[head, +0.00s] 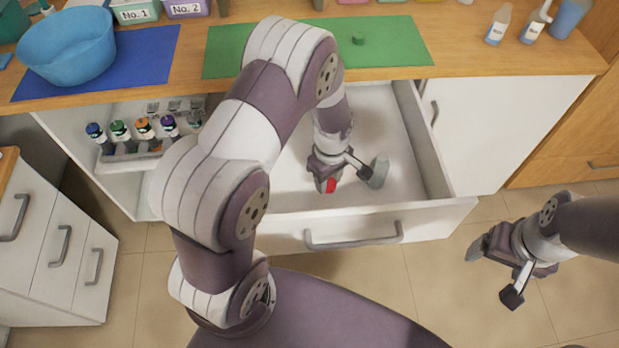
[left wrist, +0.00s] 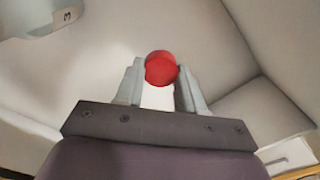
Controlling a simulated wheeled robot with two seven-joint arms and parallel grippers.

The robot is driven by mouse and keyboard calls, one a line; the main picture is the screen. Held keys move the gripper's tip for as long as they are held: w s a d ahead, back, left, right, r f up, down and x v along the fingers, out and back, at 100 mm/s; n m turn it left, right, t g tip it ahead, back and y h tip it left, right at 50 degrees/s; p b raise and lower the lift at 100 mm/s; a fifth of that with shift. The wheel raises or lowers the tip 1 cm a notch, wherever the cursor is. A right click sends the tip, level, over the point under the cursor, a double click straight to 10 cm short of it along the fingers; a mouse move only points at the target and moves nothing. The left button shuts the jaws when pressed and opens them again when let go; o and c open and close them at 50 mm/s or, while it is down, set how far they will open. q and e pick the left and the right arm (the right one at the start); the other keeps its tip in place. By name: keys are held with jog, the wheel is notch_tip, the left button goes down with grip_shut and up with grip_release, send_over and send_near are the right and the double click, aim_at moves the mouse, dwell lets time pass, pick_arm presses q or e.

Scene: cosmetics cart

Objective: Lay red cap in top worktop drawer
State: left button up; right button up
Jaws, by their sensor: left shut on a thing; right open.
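The red cap (head: 330,186) is between the fingertips of my left gripper (head: 325,182), over the inside of the open top worktop drawer (head: 377,118). In the left wrist view the red cap (left wrist: 161,68) shows as a round red disc, gripped by both fingers of my left gripper (left wrist: 160,80). The pale drawer walls and floor surround it there. I cannot tell whether the cap touches the drawer floor. My right gripper (head: 490,262) is open and empty, over the floor to the right of the drawer.
A pale grey object (head: 379,172) sits in the drawer beside my left gripper; a pale item marked 3 (left wrist: 45,17) shows in the left wrist view. The worktop above holds a green mat (head: 400,45) and a blue bowl (head: 66,50). My left arm hides part of the drawer.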

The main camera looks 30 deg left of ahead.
pick_arm(q)
send_over(302, 197)
jog(key=f, duration=0.3)
jog(key=shift+d+f, duration=0.25)
jog(key=shift+a+f, duration=0.25)
jog(key=shift+f, duration=1.95)
jog(key=shift+f, duration=0.15)
jog(key=o, duration=1)
